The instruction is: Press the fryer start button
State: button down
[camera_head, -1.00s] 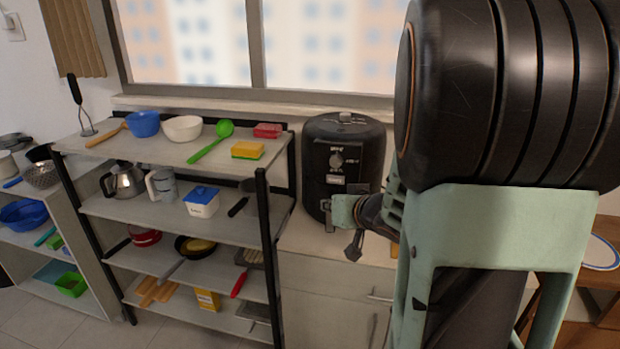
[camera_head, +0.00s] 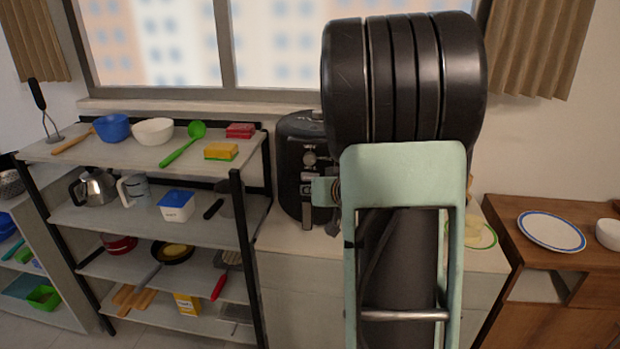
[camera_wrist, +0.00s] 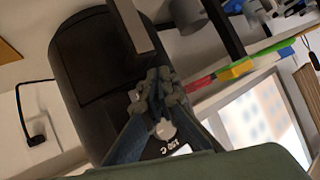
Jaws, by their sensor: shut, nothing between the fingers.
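The black fryer (camera_head: 290,135) stands on the counter right of the shelf rack, its right side hidden behind my arm. Its front carries a round knob and small light markings. My gripper (camera_head: 330,222) is partly hidden by my arm, low in front of the fryer's front. In the wrist view the fryer (camera_wrist: 80,65) fills the left and middle, tilted. My gripper's fingers (camera_wrist: 155,92) are closed together and empty, over the fryer's face. A pale knob (camera_wrist: 165,130) and a printed temperature label show close to them. I cannot make out the start button or tell whether the fingers touch the fryer.
The shelf rack (camera_head: 100,155) with bowls, a green ladle and a kettle stands close left of the fryer. A wooden cabinet (camera_head: 500,245) with a plate (camera_head: 551,231) is at right. A window is behind.

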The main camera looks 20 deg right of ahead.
aim_at(304, 181)
jog(key=shift+w+d+p, duration=0.25)
jog(key=shift+w+d, duration=0.1)
jog(key=shift+w, duration=0.2)
jog(key=shift+w+d+p, duration=0.2)
jog(key=shift+w+d, duration=0.15)
jog(key=shift+w, duration=0.2)
jog(key=shift+d, duration=0.1)
dwell(0.6)
jog(key=shift+w+d+p, duration=0.2)
jog(key=shift+w+p, duration=0.1)
jog(key=shift+p, duration=0.1)
jog(key=shift+w+d+p, duration=0.15)
jog(key=shift+w+p, duration=0.15)
jog(key=shift+w, duration=0.05)
dwell(0.6)
jog(key=shift+s+a, duration=0.4)
jog(key=shift+s, duration=0.3)
jog(key=shift+s+a, duration=0.75)
jog(key=shift+s, duration=0.3)
jog(key=shift+s+a, duration=0.7)
jog(key=shift+s, duration=0.3)
